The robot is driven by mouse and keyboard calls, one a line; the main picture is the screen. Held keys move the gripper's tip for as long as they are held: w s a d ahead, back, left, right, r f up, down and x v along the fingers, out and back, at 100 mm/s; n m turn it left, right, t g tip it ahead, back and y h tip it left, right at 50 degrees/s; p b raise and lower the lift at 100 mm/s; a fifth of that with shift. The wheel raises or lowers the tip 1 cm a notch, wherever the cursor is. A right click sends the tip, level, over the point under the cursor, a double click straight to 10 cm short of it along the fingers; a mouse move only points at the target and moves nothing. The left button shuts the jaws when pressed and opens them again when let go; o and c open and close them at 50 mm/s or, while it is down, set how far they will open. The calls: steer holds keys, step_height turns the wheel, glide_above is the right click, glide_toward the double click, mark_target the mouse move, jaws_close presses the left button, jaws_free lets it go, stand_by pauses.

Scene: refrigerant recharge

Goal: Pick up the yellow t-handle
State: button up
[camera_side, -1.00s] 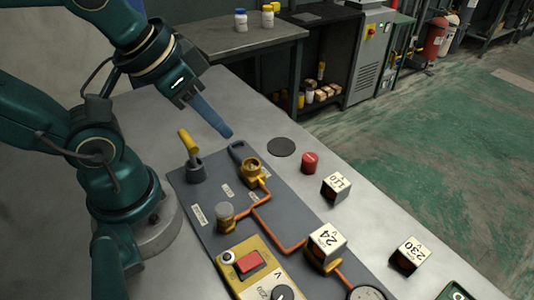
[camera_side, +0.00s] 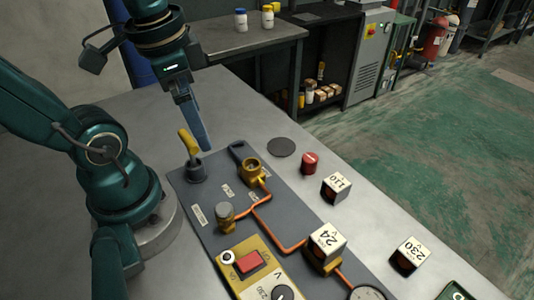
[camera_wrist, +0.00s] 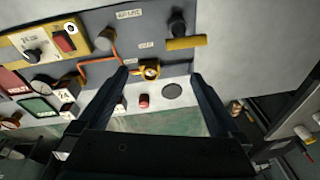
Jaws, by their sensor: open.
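The yellow t-handle (camera_side: 189,142) stands tilted in a dark grey holder (camera_side: 196,173) at the far left corner of the grey panel (camera_side: 214,209). In the wrist view the t-handle (camera_wrist: 187,42) shows as a yellow bar above and to the right of the fingertips. My gripper (camera_side: 204,146) points down, just right of and apart from the t-handle in the side view. In the wrist view my gripper (camera_wrist: 160,76) has its two blue fingers wide apart with nothing held. A brass fitting (camera_wrist: 149,71) appears between the fingertips.
A brass valve (camera_side: 251,168), brass cylinder (camera_side: 225,216) and copper pipes sit on the panel. A red cap (camera_side: 309,163), a dark disc (camera_side: 281,147) and cubes marked 110 (camera_side: 336,188), 24 (camera_side: 327,243) and 230 (camera_side: 408,254) stand to the right.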

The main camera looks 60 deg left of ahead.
mark_target(187, 137)
steer(key=a, duration=0.1)
steer(key=a+n+g, duration=0.2)
steer(key=a, duration=0.1)
steer(key=shift+s+f, duration=0.2)
steer(key=shift+s, duration=0.15)
steer(key=shift+s+a+f+n+h, duration=0.1)
steer(key=shift+a+f+n+h, duration=0.1)
steer(key=shift+a+n+h, duration=0.15)
steer(key=shift+f, duration=2.5)
steer(key=c, duration=1.2)
steer(key=shift+c, duration=0.2)
steer(key=shift+r, duration=0.1)
